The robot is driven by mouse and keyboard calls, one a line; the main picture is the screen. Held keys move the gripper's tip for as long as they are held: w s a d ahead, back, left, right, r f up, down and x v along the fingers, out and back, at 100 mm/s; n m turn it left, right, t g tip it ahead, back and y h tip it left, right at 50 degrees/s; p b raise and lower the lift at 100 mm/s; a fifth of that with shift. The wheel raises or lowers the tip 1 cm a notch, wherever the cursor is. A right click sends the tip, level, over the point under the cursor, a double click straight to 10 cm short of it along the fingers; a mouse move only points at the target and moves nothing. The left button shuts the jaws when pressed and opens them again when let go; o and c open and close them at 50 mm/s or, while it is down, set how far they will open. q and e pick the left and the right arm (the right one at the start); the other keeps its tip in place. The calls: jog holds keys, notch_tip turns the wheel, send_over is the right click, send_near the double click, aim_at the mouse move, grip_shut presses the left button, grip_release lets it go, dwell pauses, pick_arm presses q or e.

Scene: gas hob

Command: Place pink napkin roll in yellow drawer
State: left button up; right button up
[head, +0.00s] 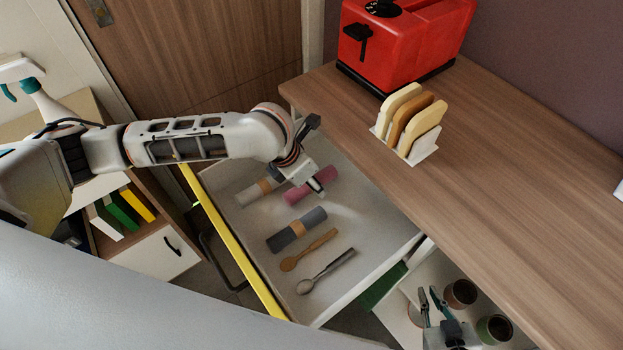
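The yellow drawer is pulled out, with a yellow front edge (233,243) and a pale interior. The pink napkin roll (296,196) is at the drawer's back part, inside its outline; I cannot tell whether it touches the floor. My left gripper (319,188) reaches in from above, with its finger over the roll's right part. The far finger is hidden, so its grip is unclear. My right gripper (430,291) is at the lower right, fingers apart and empty, by the cups.
The drawer also holds a grey-beige roll (251,193), a dark grey roll (288,237), a wooden spoon (309,250) and a metal spoon (327,271). A red toaster (398,45) and bread rack (413,151) stand on the counter (510,170). Cups (460,293) are at lower right.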

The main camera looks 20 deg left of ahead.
pick_arm(q)
jog(key=v, duration=0.2)
jog(key=p+v, duration=0.1)
jog(key=v, duration=0.2)
jog(key=shift+w+d+r+p, duration=0.1)
jog(key=shift+w+r+p, duration=0.1)
jog(key=shift+p, duration=0.1)
jog(key=p+v, duration=0.1)
jog(key=v, duration=0.4)
jog(key=shift+s+r+p, duration=0.15)
jog(key=shift+r+p, duration=0.15)
jog(key=shift+p, duration=0.05)
jog(key=shift+s+a+r, duration=0.3)
jog(key=shift+r, duration=0.25)
pick_arm(e)
jog(key=shift+s+a+r, duration=0.2)
jog(key=shift+a+r, duration=0.05)
jog(key=shift+r, duration=0.3)
jog(key=shift+s+a+r, duration=0.15)
jog(key=shift+a+r, duration=0.05)
jog(key=shift+r, duration=0.3)
jog(key=shift+w+d+r, duration=0.1)
jog(key=shift+w+r, duration=0.1)
